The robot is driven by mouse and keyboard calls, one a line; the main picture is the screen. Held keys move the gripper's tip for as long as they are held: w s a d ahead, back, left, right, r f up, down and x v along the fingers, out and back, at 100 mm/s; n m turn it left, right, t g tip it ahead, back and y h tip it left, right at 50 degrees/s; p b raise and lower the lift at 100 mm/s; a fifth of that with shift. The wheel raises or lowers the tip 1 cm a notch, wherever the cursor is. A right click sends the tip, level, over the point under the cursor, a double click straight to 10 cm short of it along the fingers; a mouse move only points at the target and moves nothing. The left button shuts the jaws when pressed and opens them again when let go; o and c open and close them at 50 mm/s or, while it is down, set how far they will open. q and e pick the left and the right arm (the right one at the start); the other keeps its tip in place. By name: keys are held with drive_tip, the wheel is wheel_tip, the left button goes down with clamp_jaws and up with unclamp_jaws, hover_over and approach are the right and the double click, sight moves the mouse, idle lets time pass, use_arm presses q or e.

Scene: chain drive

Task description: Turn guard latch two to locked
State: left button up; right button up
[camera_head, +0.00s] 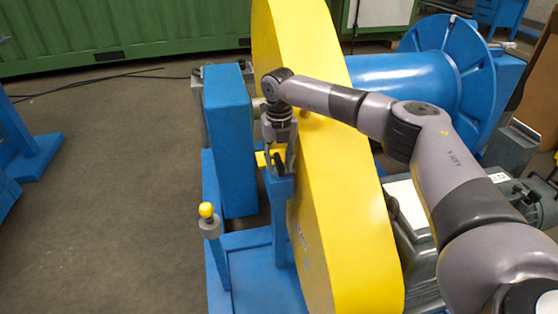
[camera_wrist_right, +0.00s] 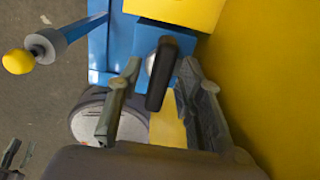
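The guard latch's black handle (camera_wrist_right: 162,74) sits on a blue post, beside the big yellow guard (camera_head: 325,190). In the head view the post (camera_head: 279,195) stands just under my right gripper (camera_head: 278,158). In the right wrist view my right gripper (camera_wrist_right: 160,100) is open, with one finger on each side of the handle. A gap shows on both sides, and I cannot tell if either finger touches. The latch marking is not readable. A small dark forked shape (camera_wrist_right: 12,156) at the lower left of the wrist view may be my left gripper; its state is unclear.
A yellow-knobbed lever (camera_head: 207,213) stands left of the post; its knob also shows in the wrist view (camera_wrist_right: 18,61). A blue block (camera_head: 229,140) stands behind it. The yellow guard wall is close on the right. A blue drum (camera_head: 410,85) lies beyond. Open floor is at left.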

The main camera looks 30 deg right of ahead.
sight(279, 159)
clamp_jaws()
drive_tip(key=shift+r+n+p, duration=0.2)
drive_tip(key=shift+n+p, duration=0.2)
drive_tip(key=shift+p, duration=0.15)
drive_tip(key=shift+f+n, duration=0.15)
drive_tip(key=shift+n, duration=0.25)
drive_tip(key=shift+o, duration=0.4)
unclamp_jaws()
wheel_tip(279, 159, up, 12)
